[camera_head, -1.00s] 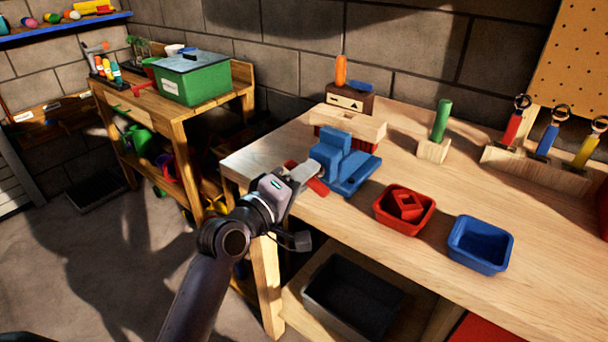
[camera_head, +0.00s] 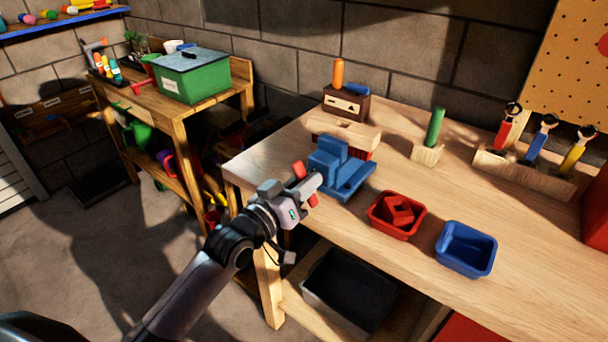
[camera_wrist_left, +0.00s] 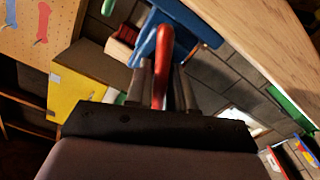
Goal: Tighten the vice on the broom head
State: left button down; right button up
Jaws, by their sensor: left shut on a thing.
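The blue vice (camera_head: 345,178) stands near the left front corner of the workbench. Its red handle (camera_head: 299,170) is on the side facing my left gripper (camera_head: 308,186). The gripper is shut on the handle, partly covering its middle. In the left wrist view the red handle (camera_wrist_left: 162,62) runs up between the fingers (camera_wrist_left: 162,85), with the blue vice (camera_wrist_left: 180,22) beyond. The broom head (camera_head: 345,133), a pale wooden block with red bristles below, is right behind the vice. I cannot tell how firmly the jaws touch it. My right gripper is out of view.
A red bin (camera_head: 380,222) holding red pieces and an empty-looking blue bin (camera_head: 455,263) stand right of the vice. A green peg in a wooden block (camera_head: 427,153) and a tool rack (camera_head: 520,178) stand farther back. The bench (camera_head: 360,265) has bare wood along its front.

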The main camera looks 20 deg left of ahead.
pick_arm(q)
jog(key=m, duration=0.2)
jog(key=m+p, duration=0.1)
jog(key=shift+s+d+f+m+p, duration=0.1)
jog(key=shift+f+m+p, duration=0.05)
jog(key=shift+m+p, duration=0.2)
jog(key=shift+f+m, duration=0.1)
jog(key=shift+m, duration=0.25)
dwell(1.3)
jog(key=c, duration=1.1)
grip_release()
jog(key=shift+s+r, duration=0.1)
jog(key=shift+r, duration=0.1)
jog(key=shift+b+v, duration=0.3)
jog(key=shift+v, duration=3.3)
